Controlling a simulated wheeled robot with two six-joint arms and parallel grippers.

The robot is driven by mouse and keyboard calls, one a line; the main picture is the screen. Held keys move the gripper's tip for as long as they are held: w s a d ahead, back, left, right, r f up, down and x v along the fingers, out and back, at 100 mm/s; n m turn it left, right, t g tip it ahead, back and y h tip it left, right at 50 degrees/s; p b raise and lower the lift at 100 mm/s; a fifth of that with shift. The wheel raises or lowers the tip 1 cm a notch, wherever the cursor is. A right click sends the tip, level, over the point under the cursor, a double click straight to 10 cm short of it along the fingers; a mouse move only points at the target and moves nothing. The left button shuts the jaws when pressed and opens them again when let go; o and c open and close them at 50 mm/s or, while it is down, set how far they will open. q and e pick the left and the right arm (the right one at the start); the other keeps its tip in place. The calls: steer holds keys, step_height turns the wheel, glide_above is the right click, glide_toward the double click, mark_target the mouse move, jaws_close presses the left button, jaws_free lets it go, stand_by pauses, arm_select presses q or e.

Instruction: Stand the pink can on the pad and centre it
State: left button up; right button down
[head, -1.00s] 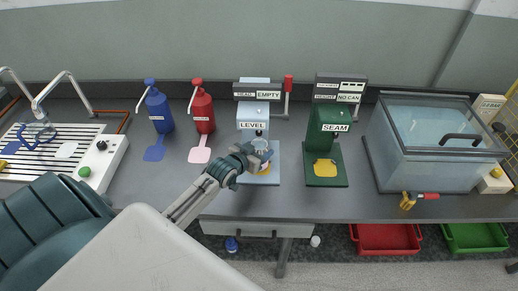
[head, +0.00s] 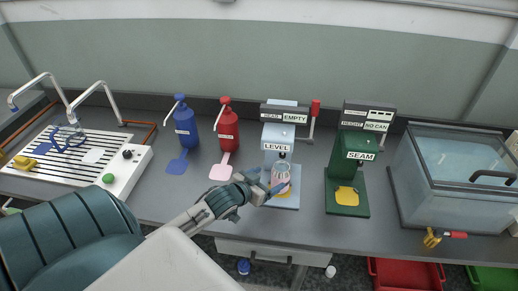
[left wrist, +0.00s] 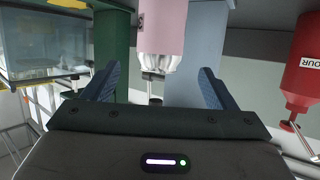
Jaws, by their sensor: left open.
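The pink can (head: 282,183) stands upright, as far as I can see, on the pad of the pale blue LEVEL machine (head: 278,146), under its nozzle. A yellow patch of the pad shows just at the can's foot; my gripper hides part of the foot, so I cannot tell how well it is centred. My left gripper (head: 268,188) is open just left of the can. In the left wrist view, which is upside down, the pink can (left wrist: 162,28) appears between the blue fingers, beyond their tips, with its clear top facing the nozzle. My right gripper is not in view.
The green SEAM machine (head: 358,150) stands to the right, then a glass-lidded water tank (head: 450,190). Red (head: 226,130) and blue (head: 185,125) bottles stand to the left, with a slatted drainer (head: 80,165) beyond.

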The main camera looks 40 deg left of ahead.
arm_select(q)
steer(key=shift+v, duration=2.05)
steer(key=shift+w, duration=0.1)
steer(key=s+d+f+g, duration=0.1)
steer(key=s, duration=0.1)
steer(key=s+d+f+g+y, duration=0.1)
steer(key=s, duration=0.2)
steer(key=s+d+f+g, duration=0.2)
steer(key=s, duration=0.1)
steer(key=shift+y, duration=0.3)
steer(key=s+d+f+g, duration=0.1)
steer(key=s+d+g, duration=0.2)
steer(key=s, duration=0.3)
steer(key=s+d+g, duration=0.3)
steer(key=s, duration=0.4)
steer(key=a+f+g+b, duration=0.2)
steer(key=a+f, duration=0.1)
steer(key=f, duration=2.9)
steer(key=s+a+f, duration=0.1)
steer(key=s+f, duration=1.7)
steer(key=f, duration=0.2)
steer(key=shift+s+a+g+b, duration=0.2)
steer(key=shift+s+g+b, duration=0.1)
steer(key=shift+g, duration=0.1)
